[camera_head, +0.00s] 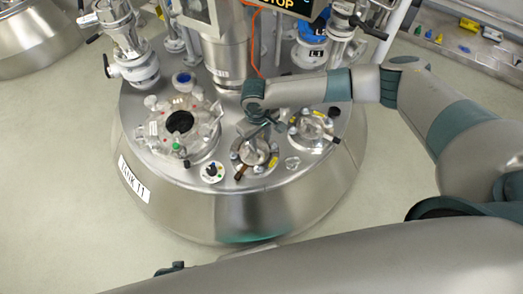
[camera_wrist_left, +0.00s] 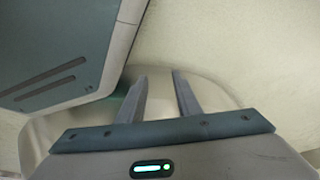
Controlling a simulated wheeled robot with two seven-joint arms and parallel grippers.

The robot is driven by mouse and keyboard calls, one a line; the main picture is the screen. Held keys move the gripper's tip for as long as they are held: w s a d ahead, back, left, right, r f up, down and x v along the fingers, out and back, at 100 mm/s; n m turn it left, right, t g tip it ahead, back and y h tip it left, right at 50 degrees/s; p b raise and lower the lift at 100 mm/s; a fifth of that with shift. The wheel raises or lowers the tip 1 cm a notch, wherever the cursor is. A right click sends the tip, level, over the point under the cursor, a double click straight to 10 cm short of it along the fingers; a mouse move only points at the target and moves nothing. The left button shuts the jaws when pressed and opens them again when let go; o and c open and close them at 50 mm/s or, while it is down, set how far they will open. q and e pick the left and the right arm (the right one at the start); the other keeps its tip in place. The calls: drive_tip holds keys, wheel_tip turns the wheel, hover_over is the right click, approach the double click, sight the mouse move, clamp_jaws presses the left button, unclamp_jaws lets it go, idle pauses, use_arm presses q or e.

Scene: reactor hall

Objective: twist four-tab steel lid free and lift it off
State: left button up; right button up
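Two small round steel lids with tabs around their rims sit on the reactor top in the head view. One lid (camera_head: 254,154) is in the middle near the front, the other lid (camera_head: 311,125) is to its right and farther back. My right gripper (camera_head: 262,131) points down at the middle lid and covers its far side. I cannot tell whether its fingers touch the lid or how far apart they are. My left gripper (camera_wrist_left: 160,75) has its two fingers apart with nothing between them, away from the lids.
The steel reactor (camera_head: 245,215) has a large clamped manway (camera_head: 181,124) at left and a small round fitting (camera_head: 213,172) in front. A central column (camera_head: 228,60), valves and a blue-capped flange (camera_head: 312,42) stand behind. An orange cable (camera_head: 253,45) hangs near my right wrist.

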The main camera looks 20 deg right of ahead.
sight(262, 152)
wheel_tip(262, 152, down, 6)
drive_tip(key=shift+d+f, duration=0.15)
drive_tip(key=shift+f, duration=0.1)
use_arm(q)
drive_tip(key=shift+w+d+r, duration=0.15)
drive_tip(key=shift+w+r, duration=0.35)
drive_tip(key=shift+r, duration=0.3)
use_arm(e)
drive_tip(key=shift+f, duration=0.75)
clamp_jaws()
use_arm(q)
drive_tip(key=shift+s, duration=0.1)
drive_tip(key=shift+s, duration=0.1)
